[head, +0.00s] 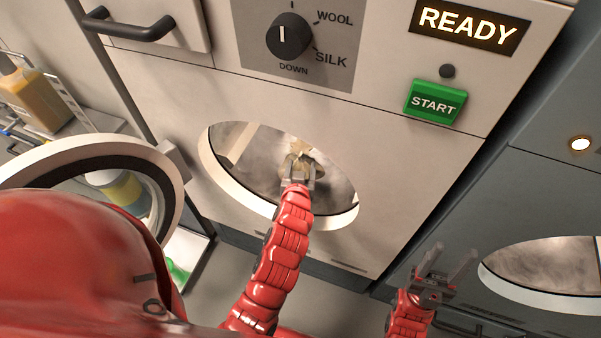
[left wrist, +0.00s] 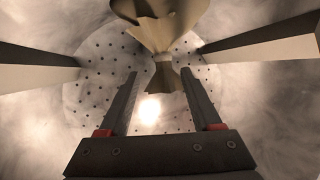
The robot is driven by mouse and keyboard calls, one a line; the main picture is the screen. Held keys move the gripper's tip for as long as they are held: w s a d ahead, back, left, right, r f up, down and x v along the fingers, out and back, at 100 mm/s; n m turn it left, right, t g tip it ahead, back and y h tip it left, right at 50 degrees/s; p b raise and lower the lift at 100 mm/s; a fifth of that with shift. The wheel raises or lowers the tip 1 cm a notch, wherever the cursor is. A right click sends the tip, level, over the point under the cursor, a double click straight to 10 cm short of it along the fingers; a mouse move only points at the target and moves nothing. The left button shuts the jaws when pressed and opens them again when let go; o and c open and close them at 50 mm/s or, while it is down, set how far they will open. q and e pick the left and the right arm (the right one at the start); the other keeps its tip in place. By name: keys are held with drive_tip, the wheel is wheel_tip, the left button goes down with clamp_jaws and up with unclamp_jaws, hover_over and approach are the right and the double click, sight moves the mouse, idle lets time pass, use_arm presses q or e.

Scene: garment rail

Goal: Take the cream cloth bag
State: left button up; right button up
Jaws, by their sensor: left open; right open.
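The cream cloth bag (head: 299,160) is inside the washer drum, partly hidden behind my left gripper in the head view. In the left wrist view the bag (left wrist: 160,32) is at the top centre, flared, with a narrow gathered neck. My left gripper (head: 298,178) reaches through the round opening and is open. In the left wrist view its fingertips (left wrist: 160,75) stand on either side of the bag's lower part; I cannot tell whether they touch it. My right gripper (head: 453,257) is open and empty, outside, right of the opening.
The round opening's rim (head: 209,168) surrounds my left arm. The open door (head: 165,180) hangs at the left. Above are a dial (head: 289,38), a green START button (head: 435,101) and a READY display (head: 470,27). Another round window (head: 550,270) is at the right. Pale drum ribs (left wrist: 265,45) flank the bag.

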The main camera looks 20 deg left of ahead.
sight(301, 158)
use_arm(q)
drive_tip(key=shift+a+x, duration=0.15)
drive_tip(key=shift+x, duration=1.55)
drive_tip(key=shift+a+x, duration=0.15)
drive_tip(key=shift+x, duration=1.55)
clamp_jaws()
drive_tip(key=shift+s, duration=0.1)
